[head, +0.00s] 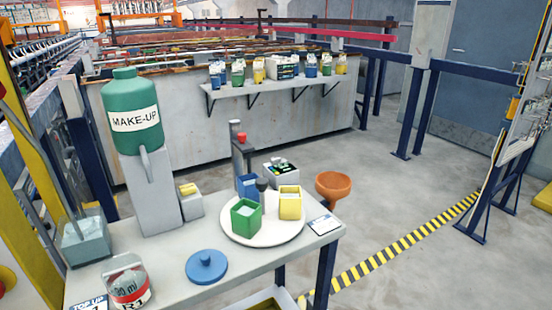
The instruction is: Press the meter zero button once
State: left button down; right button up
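The meter appears to be the small grey-white box (281,174) at the back right of the worktable, behind the round white plate. Its dark top face (283,168) carries small light and green marks. They are too small for me to tell which is the zero button or whether it is pressed. Neither of my grippers shows in the head view.
A white plate (238,238) holds green (246,219), blue and yellow containers in front of the meter.

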aim_at(274, 160)
jog(key=i+l+u, duration=0.15)
jog(key=l, duration=0.4)
jog(key=l+u, duration=0.15)
jog(key=l, duration=0.35)
jog(key=i+l+u, duration=0.15)
jog(key=l, duration=0.4)
